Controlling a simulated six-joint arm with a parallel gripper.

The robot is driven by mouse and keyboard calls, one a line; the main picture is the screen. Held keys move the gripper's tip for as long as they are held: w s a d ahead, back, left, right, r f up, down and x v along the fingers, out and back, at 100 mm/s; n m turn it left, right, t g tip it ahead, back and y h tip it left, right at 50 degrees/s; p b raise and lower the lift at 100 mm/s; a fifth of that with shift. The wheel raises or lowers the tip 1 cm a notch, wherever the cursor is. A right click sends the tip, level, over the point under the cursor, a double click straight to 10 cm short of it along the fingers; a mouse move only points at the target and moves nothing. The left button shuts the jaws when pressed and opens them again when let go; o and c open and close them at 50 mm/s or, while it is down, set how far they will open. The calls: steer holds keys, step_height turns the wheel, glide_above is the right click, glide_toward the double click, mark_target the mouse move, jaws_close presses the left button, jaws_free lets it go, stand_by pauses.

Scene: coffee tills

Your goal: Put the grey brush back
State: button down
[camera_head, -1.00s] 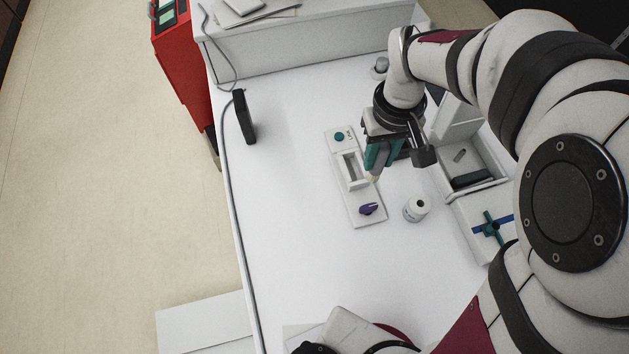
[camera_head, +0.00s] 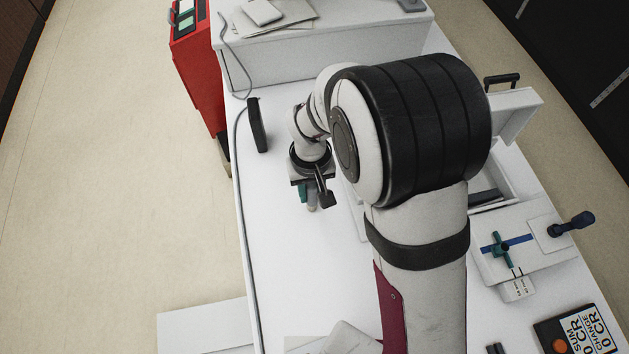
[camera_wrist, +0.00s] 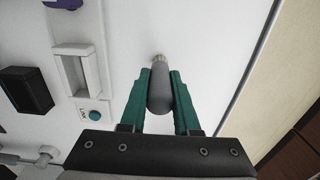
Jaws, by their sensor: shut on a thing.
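My gripper (camera_head: 308,195) is at the left part of the white table, with teal fingers pointing down. In the wrist view the fingers (camera_wrist: 160,95) are shut on the grey brush (camera_wrist: 159,92), one on each side of its handle. In the head view only a small piece of the brush (camera_head: 312,206) shows below the fingers. A white holder plate (camera_wrist: 84,25) with a rectangular frame and a teal button lies left of the brush in the wrist view. My arm hides most of it in the head view.
A black upright block (camera_head: 257,125) stands behind my gripper, near a cable (camera_head: 243,215) along the table's left edge. A dark block (camera_wrist: 27,90) and a purple piece (camera_wrist: 62,4) show in the wrist view. Bare table (camera_head: 290,270) lies in front of my gripper.

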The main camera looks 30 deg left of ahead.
steer(key=shift+f, duration=0.15)
steer(key=c, duration=0.6)
jaws_free()
steer(key=shift+c, duration=0.2)
step_height(320, 180, up, 12)
steer(key=shift+r, duration=0.2)
steer(key=s+d+r+m, duration=0.1)
steer(key=d+r+m, duration=0.15)
steer(key=d, duration=0.45)
steer(key=s+d+r+m+y, duration=0.1)
steer(key=s+d+m, duration=0.1)
steer(key=d+m, duration=0.35)
steer(key=s+d+r+m, duration=0.1)
steer(key=d+r, duration=0.1)
steer(key=d, duration=0.6)
steer(key=s+d+f+m, duration=0.1)
steer(key=s+d+m, duration=0.3)
steer(key=s, duration=0.3)
steer(key=shift+s+d+m+y, duration=0.3)
steer(key=shift+d+m+y, duration=0.1)
steer(key=shift+m, duration=0.4)
